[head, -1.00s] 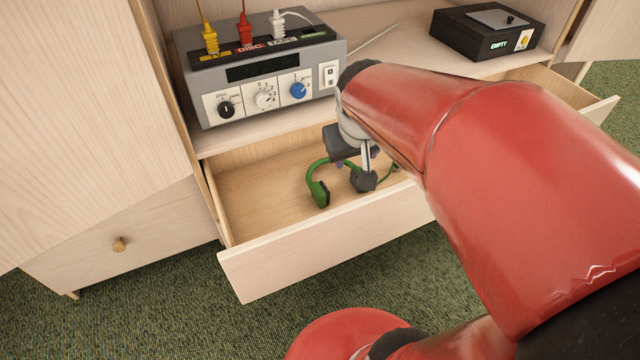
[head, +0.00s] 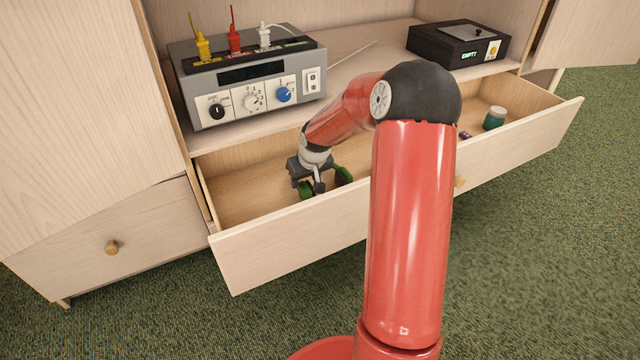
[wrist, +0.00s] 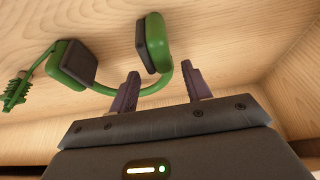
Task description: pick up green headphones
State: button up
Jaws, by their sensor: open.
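The green headphones (wrist: 154,42) lie on the wooden floor of the open drawer (head: 236,201). In the wrist view they show green ear cups with dark pads and a curved green band. In the head view only parts of the headphones (head: 343,174) show, around and below my gripper (head: 314,189). My gripper is low inside the drawer. In the wrist view the two fingers of my gripper (wrist: 163,88) are apart, and the band curves between and just past them. I cannot tell whether the fingers touch it.
A grey switch box (head: 252,80) with coloured plugs stands on the shelf above. A black box (head: 458,43) stands to its right. A green jar (head: 494,118) and a small purple thing (head: 464,135) are in the drawer's right part. The drawer front (head: 290,250) forms a low wall.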

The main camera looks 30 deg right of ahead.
aim_at(302, 181)
jog(key=x, duration=0.5)
jog(key=shift+w+a+b, duration=0.25)
jog(key=shift+a+b, duration=0.05)
jog(key=shift+b, duration=0.05)
jog(key=shift+c, duration=0.2)
grip_shut()
